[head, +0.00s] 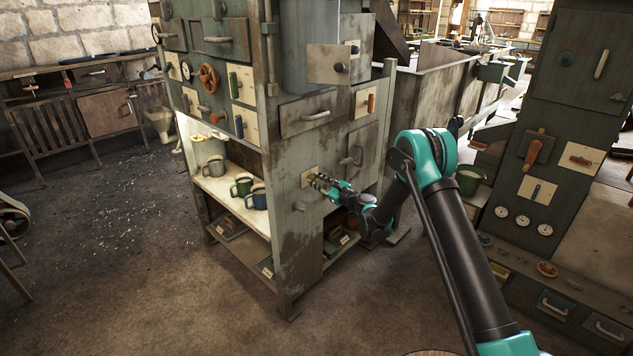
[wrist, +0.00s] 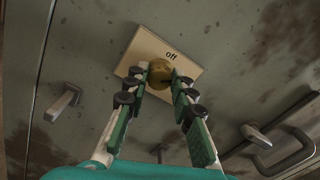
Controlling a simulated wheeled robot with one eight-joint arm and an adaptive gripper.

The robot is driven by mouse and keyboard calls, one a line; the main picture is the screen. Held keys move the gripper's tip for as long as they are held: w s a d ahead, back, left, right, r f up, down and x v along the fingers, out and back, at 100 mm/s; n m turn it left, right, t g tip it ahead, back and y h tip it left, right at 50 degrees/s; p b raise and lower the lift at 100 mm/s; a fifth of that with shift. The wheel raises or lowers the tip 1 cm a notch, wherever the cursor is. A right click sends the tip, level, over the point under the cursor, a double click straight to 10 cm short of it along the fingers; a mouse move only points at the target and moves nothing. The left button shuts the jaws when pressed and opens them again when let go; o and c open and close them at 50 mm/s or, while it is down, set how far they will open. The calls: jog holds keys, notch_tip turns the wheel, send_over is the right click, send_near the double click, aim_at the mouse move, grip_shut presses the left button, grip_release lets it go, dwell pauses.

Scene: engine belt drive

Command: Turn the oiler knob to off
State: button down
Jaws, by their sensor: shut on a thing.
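The oiler knob (wrist: 160,72) is a small round brass knob on a cream plate (wrist: 144,50) marked "off". In the wrist view my gripper (wrist: 160,78) has a fingertip on either side of the knob and is shut on it. A dark mark shows at the knob's lower right; its exact pointing is hard to tell. In the head view my gripper (head: 316,180) reaches the plate (head: 306,175) on the side of the grey-green cabinet (head: 290,230). There the fingers hide the knob.
In the wrist view a lever handle (wrist: 64,101) is at the left and a grey pull handle (wrist: 290,150) at the lower right. In the head view, mugs (head: 241,187) stand on the cabinet's open shelf. A panel with gauges (head: 523,222) stands at the right.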

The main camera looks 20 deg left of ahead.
jog(key=n, duration=0.5)
jog(key=shift+s+f+n, duration=0.1)
jog(key=shift+n, duration=0.3)
jog(key=n, duration=0.4)
jog(key=shift+n+g, duration=0.3)
jog(key=shift+n, duration=0.4)
jog(key=c, duration=1.3)
grip_release()
jog(key=v, duration=1.2)
jog(key=shift+f, duration=0.25)
